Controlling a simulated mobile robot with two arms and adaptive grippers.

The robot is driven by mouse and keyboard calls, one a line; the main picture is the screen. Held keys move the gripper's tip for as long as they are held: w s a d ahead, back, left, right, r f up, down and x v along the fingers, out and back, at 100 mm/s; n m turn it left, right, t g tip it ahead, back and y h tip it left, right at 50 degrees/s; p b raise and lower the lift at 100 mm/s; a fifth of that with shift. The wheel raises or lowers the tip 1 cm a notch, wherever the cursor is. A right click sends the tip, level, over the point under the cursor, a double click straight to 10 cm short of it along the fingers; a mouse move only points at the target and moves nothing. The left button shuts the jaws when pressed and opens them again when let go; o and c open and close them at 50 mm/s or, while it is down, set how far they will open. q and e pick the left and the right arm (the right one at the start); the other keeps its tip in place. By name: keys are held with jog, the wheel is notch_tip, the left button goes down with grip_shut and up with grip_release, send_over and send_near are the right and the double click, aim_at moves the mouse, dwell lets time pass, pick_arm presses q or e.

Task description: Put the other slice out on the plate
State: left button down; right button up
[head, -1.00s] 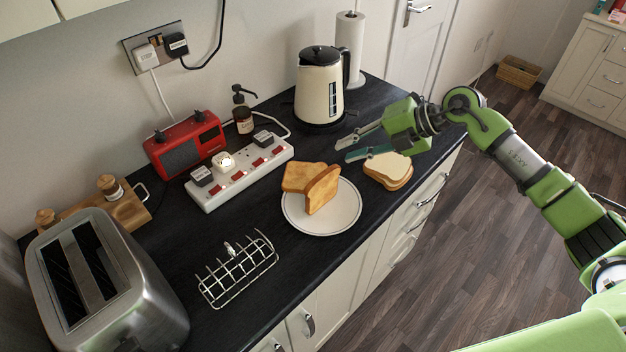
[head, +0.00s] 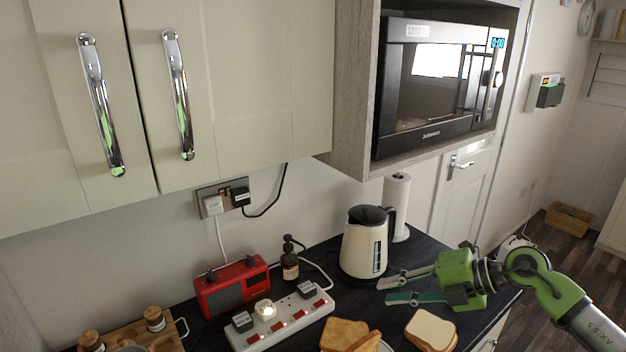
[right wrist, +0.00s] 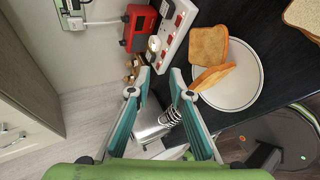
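Two toasted slices are on the white plate. In the right wrist view one slice (right wrist: 208,46) lies at the plate's edge and the other slice (right wrist: 212,76) leans tilted against it on the plate (right wrist: 240,88). In the head view the toast (head: 343,334) shows at the bottom edge, with only a sliver of plate visible. My right gripper (head: 388,292) is open and empty above the counter, in front of the kettle and apart from the toast. Its two fingers also show spread in the right wrist view (right wrist: 160,82). My left gripper is not in view.
Pale bread slices (head: 432,328) lie stacked at the counter's right. A cream kettle (head: 364,248), power strip (head: 280,322), red radio (head: 232,286) and soap bottle (head: 290,262) stand behind. Cupboards (head: 230,90) and a microwave (head: 440,85) hang above.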

jog(key=a+r+m+t+y, duration=0.3)
jog(key=a+r+m+t, duration=0.55)
jog(key=r+t, duration=0.2)
jog(key=s+d+f+m+g+h, duration=0.1)
jog(key=s+d+f+m+h, duration=0.3)
jog(key=d+f+m+h, duration=0.4)
jog(key=s+d+f+m+g+h, duration=0.1)
jog(key=s+d+f+m+h, duration=0.2)
jog(key=d+f+m+h, duration=0.45)
jog(key=s+a+f+m+g+y, duration=0.1)
jog(key=s+a+f+m+g, duration=0.3)
jog(key=s+f, duration=0.6)
jog(key=s+a+f+g+y, duration=0.15)
jog(key=s+f+g, duration=0.45)
jog(key=s, duration=0.8)
jog(key=s+f+g+b, duration=0.1)
jog(key=s+f+b, duration=0.1)
jog(key=f, duration=1.4)
jog(key=s+f+g+b, duration=0.1)
jog(key=f+b, duration=0.1)
jog(key=f, duration=1.3)
jog(key=s+d+f+g+b, duration=0.1)
jog(key=s+d+f+b, duration=0.2)
jog(key=s+f, duration=1.4)
notch_tip(320, 180, down, 2)
jog(key=shift+f, duration=0.25)
